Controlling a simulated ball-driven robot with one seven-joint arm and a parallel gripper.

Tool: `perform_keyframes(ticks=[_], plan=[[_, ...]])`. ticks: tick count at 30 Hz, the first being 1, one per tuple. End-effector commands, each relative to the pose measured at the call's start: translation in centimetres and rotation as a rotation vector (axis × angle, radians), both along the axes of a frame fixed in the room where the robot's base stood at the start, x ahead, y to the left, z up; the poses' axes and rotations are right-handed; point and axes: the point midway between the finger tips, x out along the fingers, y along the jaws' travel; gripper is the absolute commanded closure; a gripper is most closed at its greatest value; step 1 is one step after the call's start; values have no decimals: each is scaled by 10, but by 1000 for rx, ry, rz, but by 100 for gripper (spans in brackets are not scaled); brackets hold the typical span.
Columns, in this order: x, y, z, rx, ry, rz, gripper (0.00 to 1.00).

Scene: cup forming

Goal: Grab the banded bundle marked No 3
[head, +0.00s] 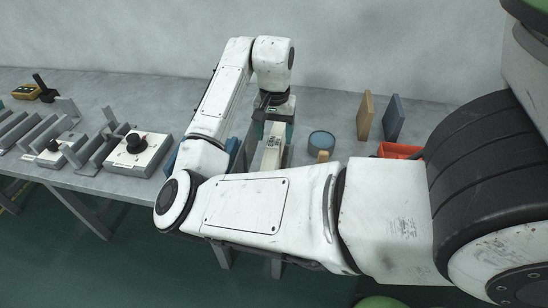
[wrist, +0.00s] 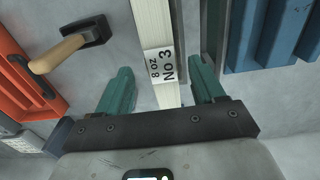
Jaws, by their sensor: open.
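The bundle marked No 3 (wrist: 155,25) is a long pale strip in the wrist view, with a white label (wrist: 165,65) reading "8 oz No 3". My gripper (wrist: 163,88) is open, one teal finger on each side of the bundle, with visible gaps to it. I cannot tell how far the fingertips are above or below the bundle's top. In the head view, my gripper (head: 274,122) points down at the far end of a pale bundle (head: 271,154). My forearm hides its near end.
A grey upright plate (wrist: 216,25) stands close right of the bundle, with a blue ribbed object (wrist: 262,35) beyond. A wooden-handled tool (wrist: 60,50) and orange bin (wrist: 25,85) lie left. The head view shows a round tin (head: 321,141), two upright boards (head: 365,115) and a knobbed box (head: 145,158).

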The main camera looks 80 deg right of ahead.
Motion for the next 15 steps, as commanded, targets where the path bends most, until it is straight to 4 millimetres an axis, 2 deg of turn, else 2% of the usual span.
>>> perform_keyframes(ticks=[15], plan=[[2,-2,-59,0,0,0,32]])
